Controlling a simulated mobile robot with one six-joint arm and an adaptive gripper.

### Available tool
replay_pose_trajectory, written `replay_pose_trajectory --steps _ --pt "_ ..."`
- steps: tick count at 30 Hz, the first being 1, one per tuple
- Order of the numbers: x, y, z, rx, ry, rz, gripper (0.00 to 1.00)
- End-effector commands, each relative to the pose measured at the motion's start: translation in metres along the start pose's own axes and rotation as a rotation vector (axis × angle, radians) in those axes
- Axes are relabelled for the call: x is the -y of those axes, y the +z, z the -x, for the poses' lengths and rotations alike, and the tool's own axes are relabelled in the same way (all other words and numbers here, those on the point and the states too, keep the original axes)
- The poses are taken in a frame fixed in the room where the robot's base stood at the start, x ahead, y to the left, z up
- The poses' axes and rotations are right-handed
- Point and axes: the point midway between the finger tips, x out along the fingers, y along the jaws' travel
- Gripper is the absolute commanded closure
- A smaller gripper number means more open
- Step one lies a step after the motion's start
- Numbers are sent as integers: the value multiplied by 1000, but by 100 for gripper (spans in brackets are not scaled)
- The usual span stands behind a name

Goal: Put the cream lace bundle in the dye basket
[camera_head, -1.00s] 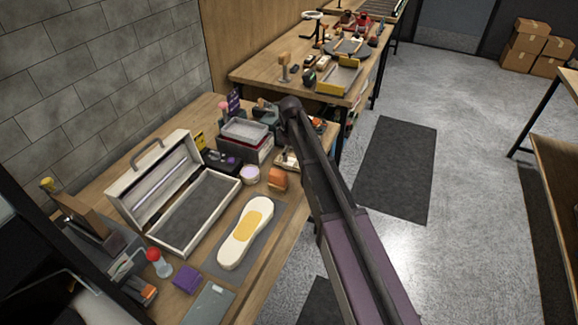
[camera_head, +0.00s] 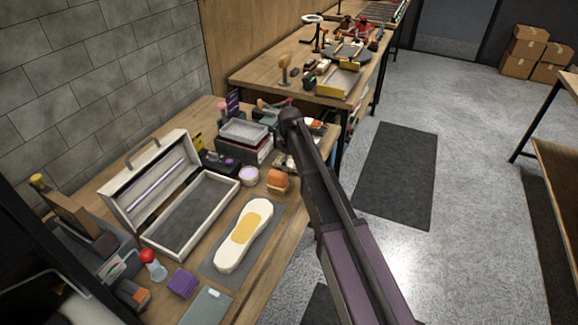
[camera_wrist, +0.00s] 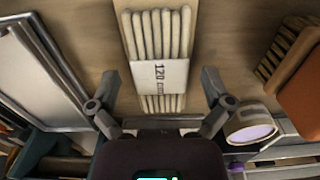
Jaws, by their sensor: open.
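The cream lace bundle (camera_wrist: 158,35) lies in the upper middle of the wrist view, wrapped in a white paper band marked 120. My gripper (camera_wrist: 158,92) is open, with one finger on each side of the bundle's lower end. I cannot tell whether the fingers touch it. In the head view, my arm hides most of the spot by the bundle and the gripper itself. A grey tray-like container (camera_head: 243,131) sits on stacked boxes left of my arm; I cannot tell whether it is the dye basket.
A lilac-topped pot (camera_wrist: 252,133) and an orange-backed brush (camera_wrist: 300,85) lie right of the bundle in the wrist view. A white open case (camera_head: 190,215), a shoe sole (camera_head: 243,235) and a purple block (camera_head: 183,283) crowd the bench. The floor at right is mostly clear.

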Motion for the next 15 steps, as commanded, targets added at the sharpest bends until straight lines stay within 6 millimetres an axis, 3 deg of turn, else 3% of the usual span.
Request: replay_pose_trajectory --steps 6,12,13,15 --pt "0 0 0 0 0 0 0" --pt "0 0 0 0 0 0 59" --pt "0 0 0 0 0 0 66" --pt "0 0 0 0 0 0 67"
